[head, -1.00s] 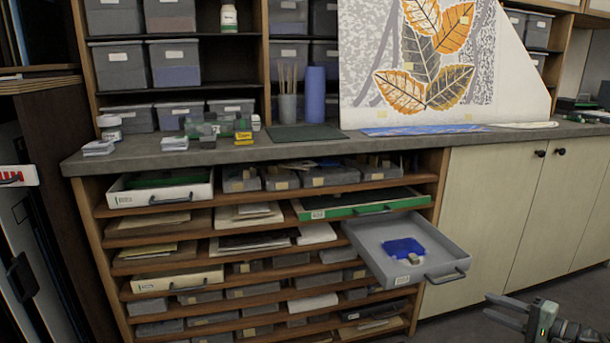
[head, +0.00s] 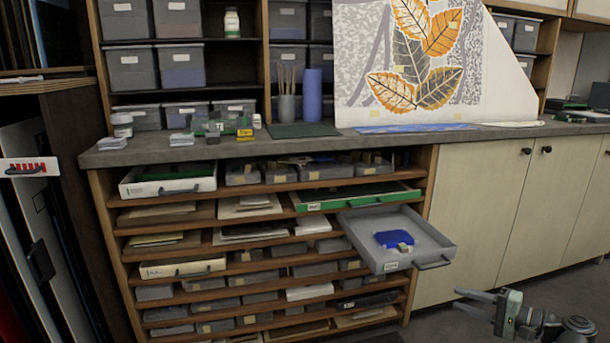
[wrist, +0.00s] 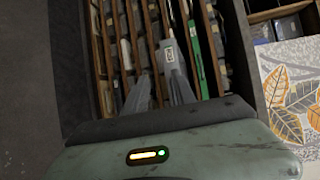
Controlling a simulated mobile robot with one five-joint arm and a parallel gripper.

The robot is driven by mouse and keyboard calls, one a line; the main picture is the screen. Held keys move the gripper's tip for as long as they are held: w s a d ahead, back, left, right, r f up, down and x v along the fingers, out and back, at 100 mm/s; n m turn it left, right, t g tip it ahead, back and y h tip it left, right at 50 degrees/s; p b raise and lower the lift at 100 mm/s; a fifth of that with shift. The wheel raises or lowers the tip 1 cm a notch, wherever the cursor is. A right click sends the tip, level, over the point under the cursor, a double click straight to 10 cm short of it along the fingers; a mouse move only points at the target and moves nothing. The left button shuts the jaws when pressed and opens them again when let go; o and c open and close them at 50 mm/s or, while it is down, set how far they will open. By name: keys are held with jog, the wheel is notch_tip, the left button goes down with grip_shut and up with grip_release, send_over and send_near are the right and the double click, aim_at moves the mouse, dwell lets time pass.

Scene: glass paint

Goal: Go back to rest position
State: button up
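My gripper (head: 462,301) is at the lower right of the head view, in front of the cabinet and below and right of the pulled-out grey drawer. Its two fingers point left and stand apart, with nothing between them. In the wrist view the fingers (wrist: 158,92) also show apart and empty. The grey drawer (head: 440,243) is pulled out of the shelf unit and holds a blue object (head: 394,239) with a small grey block (head: 404,247). The drawer's labelled front also shows in the wrist view (wrist: 169,54).
The shelf unit (head: 118,240) holds several trays, including a green-fronted drawer (head: 330,203) sticking out slightly. A grey counter (head: 300,147) above carries jars, a blue cylinder and a leaf print (head: 420,70). Cream cupboards (head: 480,215) stand right. Dark floor (head: 440,308) is open around the gripper.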

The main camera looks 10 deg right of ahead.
jog(key=w+a+f+n+g+y, duration=0.25)
jog(key=w+a, duration=0.35)
jog(key=a, duration=0.7)
jog(key=w+a+f+n+g+y, duration=0.1)
jog(key=w+a+n+g, duration=0.3)
jog(key=a, duration=0.8)
jog(key=s+a+f+n+g+h+p, duration=0.1)
jog(key=s+a+f+n+g+h, duration=0.2)
jog(key=a+f, duration=0.6)
jog(key=a+f+n+g+h, duration=0.3)
jog(key=a+f+g+h, duration=0.15)
jog(key=a, duration=0.75)
jog(key=d+r+h+p, duration=0.1)
jog(key=d+h+p, duration=0.25)
jog(key=d, duration=0.45)
notch_tip(320, 180, up, 36)
jog(key=p, duration=3.5)
jog(key=shift+a+h, duration=0.25)
jog(key=shift+h, duration=0.1)
